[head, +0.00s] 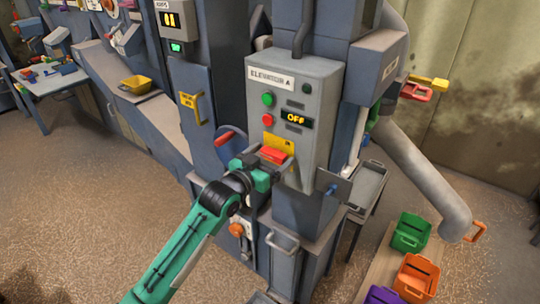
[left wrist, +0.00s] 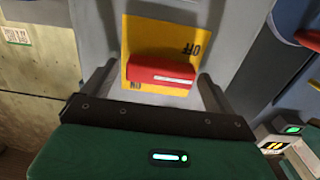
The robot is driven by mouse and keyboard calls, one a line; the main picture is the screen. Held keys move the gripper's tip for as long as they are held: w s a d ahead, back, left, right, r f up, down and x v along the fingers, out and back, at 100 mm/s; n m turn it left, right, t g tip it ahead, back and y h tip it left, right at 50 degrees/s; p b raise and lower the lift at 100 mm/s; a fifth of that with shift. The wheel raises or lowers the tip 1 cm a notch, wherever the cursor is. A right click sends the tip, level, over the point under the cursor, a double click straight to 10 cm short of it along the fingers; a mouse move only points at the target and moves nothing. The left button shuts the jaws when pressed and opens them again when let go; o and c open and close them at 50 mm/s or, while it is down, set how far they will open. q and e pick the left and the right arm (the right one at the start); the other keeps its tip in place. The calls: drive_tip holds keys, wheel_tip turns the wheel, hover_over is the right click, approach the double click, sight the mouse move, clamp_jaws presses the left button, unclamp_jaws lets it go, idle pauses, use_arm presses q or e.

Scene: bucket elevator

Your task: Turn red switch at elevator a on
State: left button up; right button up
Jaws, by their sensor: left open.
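The red switch (head: 272,154) sits on a yellow plate (head: 281,141) low on the grey elevator A control box (head: 312,88). The display (head: 296,119) on that box reads OFF. My left gripper (head: 266,161) is at the switch, open. In the left wrist view, the red switch (left wrist: 161,73) lies between the two spread fingers (left wrist: 155,84), with gaps on both sides. The yellow plate (left wrist: 150,40) carries upside-down OFF and ON labels; the switch lies nearer the ON label in that view. My right gripper is not in view.
Green (head: 267,99) and red (head: 267,120) buttons are above the switch. A grey chute (head: 425,175) and several coloured buckets, including an orange one (head: 416,278), stand at the right. A yellow tray (head: 136,84) is at the left. Open floor (head: 90,210) lies at the left.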

use_arm(q)
drive_tip(key=c, duration=1)
drive_tip(key=shift+m, duration=0.5)
drive_tip(key=m, duration=0.3)
drive_tip(key=m+p, duration=0.1)
drive_tip(key=m, duration=0.4)
drive_tip(key=shift+s+d, duration=0.15)
drive_tip(key=m, duration=0.4)
drive_tip(key=shift+f+p, duration=0.1)
drive_tip(key=shift+p, duration=0.3)
drive_tip(key=m, duration=0.2)
drive_tip(key=m+p, duration=0.1)
drive_tip(key=m, duration=0.1)
drive_tip(key=shift+f+m, duration=0.2)
drive_tip(key=shift+m, duration=0.2)
